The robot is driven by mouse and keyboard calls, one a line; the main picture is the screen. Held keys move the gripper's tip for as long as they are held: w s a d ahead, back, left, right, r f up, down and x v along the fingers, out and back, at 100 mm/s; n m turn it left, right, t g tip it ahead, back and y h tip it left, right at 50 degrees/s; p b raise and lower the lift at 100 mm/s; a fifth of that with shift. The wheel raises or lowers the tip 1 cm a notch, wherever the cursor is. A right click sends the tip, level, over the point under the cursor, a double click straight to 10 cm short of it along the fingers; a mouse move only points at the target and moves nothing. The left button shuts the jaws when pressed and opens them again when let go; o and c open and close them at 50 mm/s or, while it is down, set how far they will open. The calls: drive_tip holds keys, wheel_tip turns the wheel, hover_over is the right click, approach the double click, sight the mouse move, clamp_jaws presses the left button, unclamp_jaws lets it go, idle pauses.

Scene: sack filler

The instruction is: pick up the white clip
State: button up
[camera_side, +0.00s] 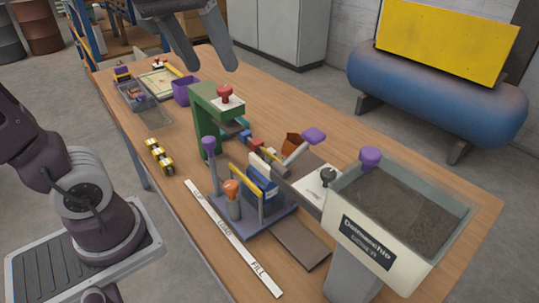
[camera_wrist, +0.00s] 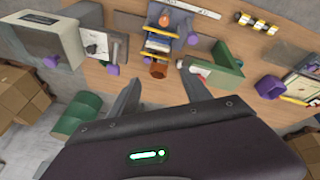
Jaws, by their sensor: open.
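I cannot clearly make out the white clip. In the side view a row of small coloured pieces (camera_side: 256,143), teal, blue, red and pale, runs between the green frame and the blue sack holder; a pale piece at its near end may be the clip, but it is too small to tell. My gripper (camera_side: 212,67) is open and empty, high above the far part of the table. In the wrist view its two fingers (camera_wrist: 160,78) are spread, with the table and stations beyond them. Nothing is between the fingers.
A green frame (camera_side: 203,125) with a red knob stands mid-table. A blue sack holder (camera_side: 264,192) with purple and orange knobs stands nearer. A hopper (camera_side: 385,240) of dark material stands at the right. Yellow-black pieces (camera_side: 159,157) lie left.

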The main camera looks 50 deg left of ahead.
drive_tip(key=w+a+f+n+g+y, duration=0.1)
drive_tip(key=w+a+f+n, duration=0.1)
drive_tip(key=w+a+n, duration=0.35)
drive_tip(key=w+a+f+n+g, duration=0.1)
drive_tip(key=w+a+n+g, duration=0.15)
drive_tip(key=w, duration=0.55)
drive_tip(key=w+a+f+n+g+y, duration=0.1)
drive_tip(key=w+a+f+n, duration=0.2)
drive_tip(key=w, duration=0.4)
drive_tip(key=shift+n+t, duration=0.25)
drive_tip(key=shift+n, duration=0.55)
drive_tip(key=f, duration=3)
drive_tip(key=shift+w, duration=0.3)
drive_tip(key=shift+c, duration=0.5)
clamp_jaws()
drive_tip(key=shift+r, duration=0.1)
